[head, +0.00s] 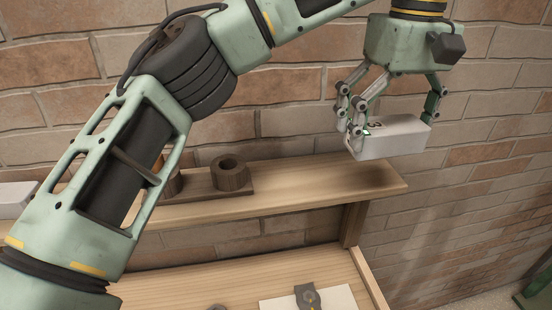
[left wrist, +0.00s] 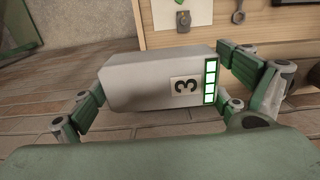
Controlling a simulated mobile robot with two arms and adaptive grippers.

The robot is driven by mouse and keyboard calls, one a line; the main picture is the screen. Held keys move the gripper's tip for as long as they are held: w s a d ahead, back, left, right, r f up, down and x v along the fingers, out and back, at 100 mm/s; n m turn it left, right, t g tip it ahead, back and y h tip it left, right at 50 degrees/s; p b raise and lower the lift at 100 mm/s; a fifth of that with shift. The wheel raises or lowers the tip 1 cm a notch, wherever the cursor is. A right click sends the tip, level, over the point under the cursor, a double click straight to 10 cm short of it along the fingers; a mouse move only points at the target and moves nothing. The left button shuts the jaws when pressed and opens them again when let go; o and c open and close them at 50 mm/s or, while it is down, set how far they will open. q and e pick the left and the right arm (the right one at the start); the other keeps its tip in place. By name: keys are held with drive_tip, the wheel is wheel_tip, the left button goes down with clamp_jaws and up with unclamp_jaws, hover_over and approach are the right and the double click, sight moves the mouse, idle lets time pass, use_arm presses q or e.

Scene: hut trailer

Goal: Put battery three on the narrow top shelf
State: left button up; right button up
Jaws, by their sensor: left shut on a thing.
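Battery three (head: 394,139) is a pale grey box. In the left wrist view the battery (left wrist: 145,82) shows a "3" label and a strip of green-lit squares. My left gripper (head: 392,122) is shut on it, with fingers on two opposite sides; the left wrist view also shows the gripper fingers (left wrist: 160,95). The battery is held in the air above and near the right end of the narrow wooden top shelf (head: 310,182), close to the brick wall. Whether it is directly over the shelf is hard to tell. My right gripper does not show.
A dark wooden holder with a round ring (head: 231,173) stands on the shelf behind my arm. A white box (head: 14,198) sits at the far left. Below is a wooden worktop (head: 200,283) with a white sheet (head: 335,298) and a metal tool. The shelf's right end is clear.

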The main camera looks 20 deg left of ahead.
use_arm(q)
drive_tip(key=w+a+f, duration=0.1)
drive_tip(key=a+f, duration=0.2)
drive_tip(key=a, duration=0.2)
drive_tip(key=p, duration=0.2)
hover_over(316, 175)
wheel_tip(316, 175, down, 4)
drive_tip(key=shift+r, duration=0.2)
drive_tip(key=shift+a+f, duration=0.1)
drive_tip(key=shift+f, duration=0.05)
wheel_tip(316, 175, down, 4)
drive_tip(key=shift+r+p, duration=0.15)
drive_tip(key=shift+p, duration=0.85)
drive_tip(key=shift+f, duration=0.2)
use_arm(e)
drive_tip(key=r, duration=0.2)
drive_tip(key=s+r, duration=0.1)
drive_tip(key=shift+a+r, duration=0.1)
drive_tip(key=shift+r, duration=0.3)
use_arm(q)
drive_tip(key=shift+f, duration=0.1)
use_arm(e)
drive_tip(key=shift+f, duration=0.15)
use_arm(q)
drive_tip(key=o, duration=1)
drive_tip(key=shift+o, duration=0.5)
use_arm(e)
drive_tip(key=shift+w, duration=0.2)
